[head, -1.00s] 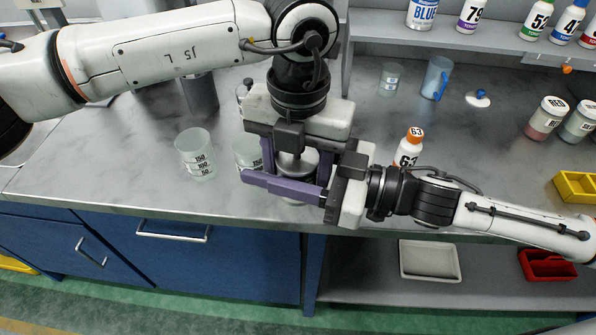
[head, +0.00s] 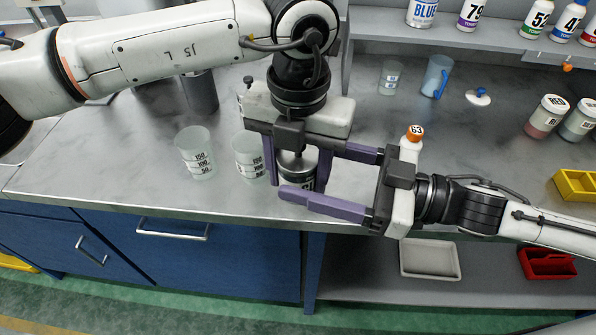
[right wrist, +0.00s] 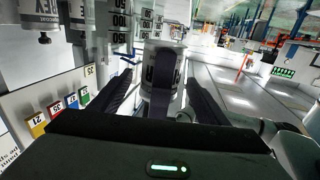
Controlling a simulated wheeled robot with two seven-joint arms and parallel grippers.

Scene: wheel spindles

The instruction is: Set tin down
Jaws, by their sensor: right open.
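The tin (head: 295,164), with a silver lid, is between the two purple fingers of my left gripper (head: 297,184), which points down from above and appears closed on its sides. In the right wrist view the tin (right wrist: 160,72) shows a pale label, with a purple finger across its middle. Whether its base touches the counter is hidden. My right gripper (head: 305,172) is open and comes in from the right, with its long purple fingers around the tin and gaps visible beside it in the right wrist view.
Two clear graduated beakers (head: 195,155) (head: 247,158) stand left of the tin. A white bottle with an orange cap (head: 411,145) stands behind my right gripper. The counter's front edge (head: 150,207) is close. Free counter (head: 500,190) lies to the right.

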